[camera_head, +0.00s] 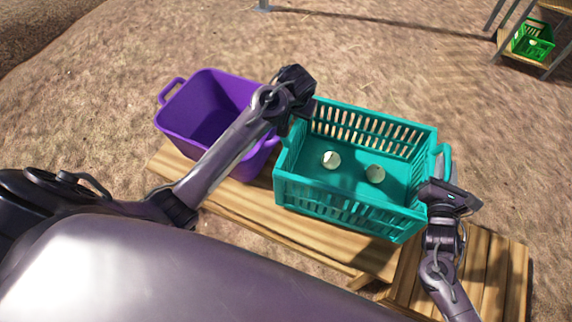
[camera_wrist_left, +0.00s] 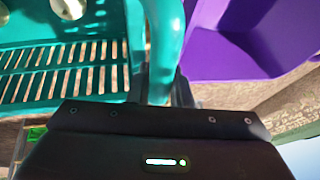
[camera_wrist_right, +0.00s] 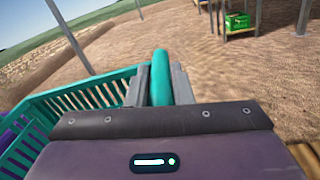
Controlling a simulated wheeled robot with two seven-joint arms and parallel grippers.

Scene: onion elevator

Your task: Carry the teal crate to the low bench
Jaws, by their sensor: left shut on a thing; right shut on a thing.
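The teal crate (camera_head: 350,207) is in the middle of the head view, with two pale round onions (camera_head: 331,160) on its floor. My left gripper (camera_head: 289,122) is shut on the crate's left handle, which shows between the fingers in the left wrist view (camera_wrist_left: 164,50). My right gripper (camera_head: 432,187) is shut on the opposite handle, seen in the right wrist view (camera_wrist_right: 161,75). The crate appears upright over a wooden slatted bench (camera_head: 235,197). I cannot tell whether it touches the slats.
A purple bin (camera_head: 200,105) stands on the bench close to the crate's left side. Another slatted wooden surface (camera_head: 500,265) lies at the lower right, near my right arm. A green crate (camera_head: 533,42) sits on a stand at the far upper right. Open dirt lies behind.

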